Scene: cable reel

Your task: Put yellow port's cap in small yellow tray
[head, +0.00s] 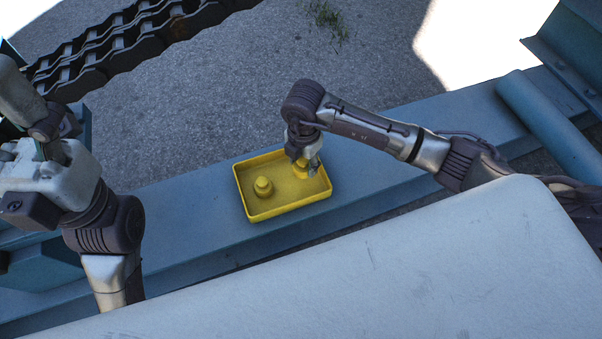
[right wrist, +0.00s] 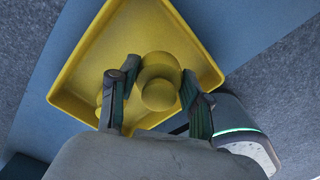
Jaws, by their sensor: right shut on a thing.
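The small yellow tray (head: 241,197) lies on the blue steel beam. My right gripper (head: 309,164) is over the right part of the tray, pointing down. It is shut on a yellow cap (head: 301,168), which shows between the two fingers in the right wrist view (right wrist: 160,84). The held cap is within the tray's outline; I cannot tell if it touches the tray floor.
The blue beam (head: 180,207) runs across under the tray. A large pale surface (head: 400,265) fills the front. A dark heavy chain or track (head: 120,50) lies at the back left on grey ground. A blue pipe (head: 545,115) is at the right. The tray's middle is clear.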

